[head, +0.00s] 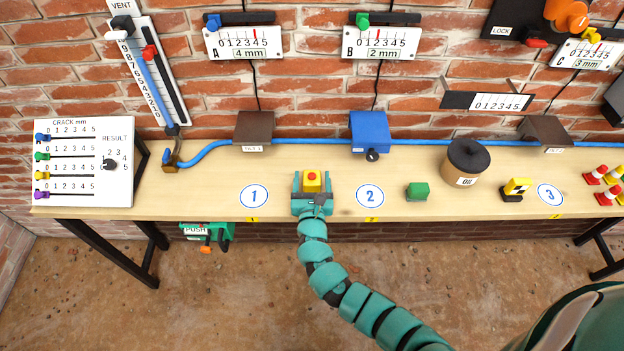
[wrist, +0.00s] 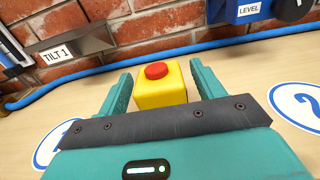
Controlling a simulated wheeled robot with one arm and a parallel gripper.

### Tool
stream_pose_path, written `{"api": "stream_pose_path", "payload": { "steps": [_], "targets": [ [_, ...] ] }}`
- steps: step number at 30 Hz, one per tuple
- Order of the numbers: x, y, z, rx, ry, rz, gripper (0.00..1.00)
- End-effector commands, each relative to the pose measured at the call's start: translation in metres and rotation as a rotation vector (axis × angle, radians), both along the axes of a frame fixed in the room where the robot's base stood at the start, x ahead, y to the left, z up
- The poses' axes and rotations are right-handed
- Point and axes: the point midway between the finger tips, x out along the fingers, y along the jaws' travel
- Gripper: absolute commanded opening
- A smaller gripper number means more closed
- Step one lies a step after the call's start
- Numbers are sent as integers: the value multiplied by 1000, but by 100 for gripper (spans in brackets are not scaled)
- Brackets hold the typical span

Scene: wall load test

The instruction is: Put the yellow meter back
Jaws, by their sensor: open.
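A yellow box with a red button on top (head: 312,178) sits on the bench between circles 1 and 2. It also shows in the wrist view (wrist: 161,92). My gripper (head: 311,187) is open, its two fingers on either side of the box; in the wrist view gaps show between fingers and box. On the wall at the upper right, a white scale marked 3 mm (head: 588,54) carries a yellow knob. I cannot tell which of these is called the yellow meter.
A green block (head: 417,191), an oil can (head: 465,163) and a yellow-black marker block (head: 516,189) stand to the right. A blue hose (head: 310,141) runs along the back past a blue level box (head: 370,133). Circle 1 (head: 254,196) is bare.

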Motion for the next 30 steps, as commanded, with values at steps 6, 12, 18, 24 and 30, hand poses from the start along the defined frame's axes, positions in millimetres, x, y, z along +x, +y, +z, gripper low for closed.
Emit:
{"api": "stream_pose_path", "payload": {
  "steps": [6, 12, 18, 24, 30],
  "targets": [
    [-16, 1, 0, 0, -1, 5, 67],
    [-48, 1, -1, 0, 1, 6, 67],
    [-81, 1, -1, -1, -1, 6, 67],
    [-107, 0, 0, -1, 0, 3, 67],
    [-119, 1, 2, 0, 0, 1, 67]
  ]
}}
